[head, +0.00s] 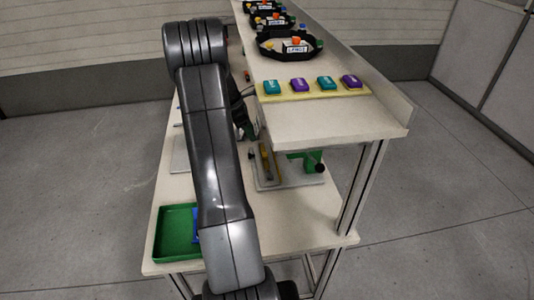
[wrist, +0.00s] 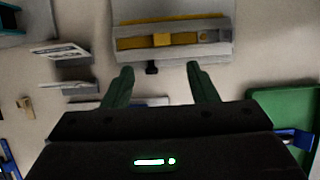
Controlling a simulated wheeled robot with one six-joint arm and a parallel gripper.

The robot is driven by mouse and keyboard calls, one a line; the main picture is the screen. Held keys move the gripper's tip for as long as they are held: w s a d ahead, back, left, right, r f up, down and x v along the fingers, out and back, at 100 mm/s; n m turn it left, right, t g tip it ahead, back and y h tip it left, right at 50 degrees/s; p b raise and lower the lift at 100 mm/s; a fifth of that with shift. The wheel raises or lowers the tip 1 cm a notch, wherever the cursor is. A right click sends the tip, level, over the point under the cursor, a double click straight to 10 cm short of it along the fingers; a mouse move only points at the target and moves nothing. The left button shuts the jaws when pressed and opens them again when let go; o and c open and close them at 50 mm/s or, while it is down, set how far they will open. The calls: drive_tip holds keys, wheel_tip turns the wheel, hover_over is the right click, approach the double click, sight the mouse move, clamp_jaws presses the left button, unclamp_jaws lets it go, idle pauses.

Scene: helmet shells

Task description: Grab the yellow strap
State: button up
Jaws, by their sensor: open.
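The yellow strap (wrist: 188,40) lies in a grey holder (wrist: 222,49) in the wrist view, running left to right with a wider yellow block at its middle. In the head view the yellow strap (head: 265,160) shows on the lower shelf, just right of my arm. My gripper (wrist: 160,67) is open and empty, its two green fingers apart and pointing toward the holder. The strap lies beyond the fingertips, roughly centred on the gap between them. My arm hides part of the lower shelf in the head view.
A green tray (head: 174,234) with a blue item sits at the lower shelf's front left. A green fixture (head: 304,158) stands right of the strap. The upper shelf (head: 330,119) overhangs, carrying teal and purple blocks and several black trays. Grey brackets (wrist: 62,60) stand left in the wrist view.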

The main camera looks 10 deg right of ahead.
hover_over(265, 154)
drive_tip(key=a, duration=0.3)
wheel_tip(265, 154, down, 6)
drive_tip(key=shift+w+f+p, duration=0.1)
drive_tip(key=shift+p, duration=0.3)
drive_tip(key=shift+p+x, duration=0.9)
drive_tip(key=shift+x, duration=1.7)
drive_tip(key=shift+d, duration=0.15)
drive_tip(key=shift+c, duration=0.2)
drive_tip(key=c, duration=1)
